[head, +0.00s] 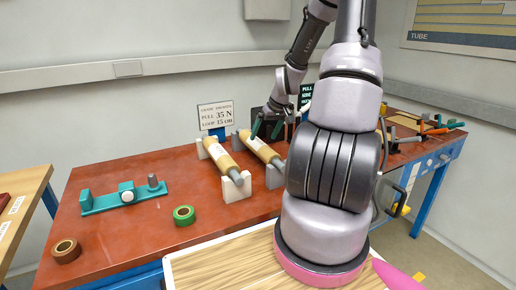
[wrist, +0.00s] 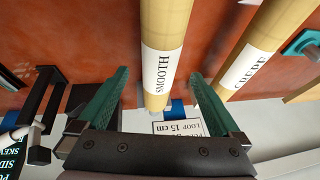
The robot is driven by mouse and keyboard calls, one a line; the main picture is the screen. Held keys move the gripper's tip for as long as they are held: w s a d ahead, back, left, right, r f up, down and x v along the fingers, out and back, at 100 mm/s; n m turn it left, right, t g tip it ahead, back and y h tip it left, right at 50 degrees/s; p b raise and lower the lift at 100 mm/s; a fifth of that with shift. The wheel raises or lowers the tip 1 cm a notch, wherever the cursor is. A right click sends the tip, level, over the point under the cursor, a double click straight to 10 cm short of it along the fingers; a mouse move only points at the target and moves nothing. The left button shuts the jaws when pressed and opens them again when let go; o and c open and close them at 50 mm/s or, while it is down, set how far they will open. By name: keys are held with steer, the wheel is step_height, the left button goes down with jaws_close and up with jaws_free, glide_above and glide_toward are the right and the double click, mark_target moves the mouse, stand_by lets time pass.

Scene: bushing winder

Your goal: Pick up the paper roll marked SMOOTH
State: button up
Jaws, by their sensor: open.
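The paper roll marked SMOOTH (wrist: 160,60) is a tan cylinder with a white label, upside down in the wrist view. It is the right-hand roll (head: 266,153) of two in the head view, lying on light supports. My gripper (head: 266,130) is open, its green fingers at the far end of this roll. In the wrist view my gripper (wrist: 158,76) has one finger on each side of the roll, with gaps visible. I cannot tell how far the fingertips are above it. The roll marked CREPE (wrist: 255,45) lies beside it, left in the head view (head: 223,158).
A sign (head: 215,115) stands behind the rolls. A teal fixture (head: 124,198), a green tape roll (head: 184,215) and a brown tape roll (head: 66,251) sit on the red table (head: 140,235). My arm hides part of the table on the right.

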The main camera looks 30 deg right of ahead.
mark_target(260, 142)
steer(key=x, duration=0.6)
steer(key=shift+w+f, duration=0.2)
steer(key=shift+w, duration=0.1)
jaws_close()
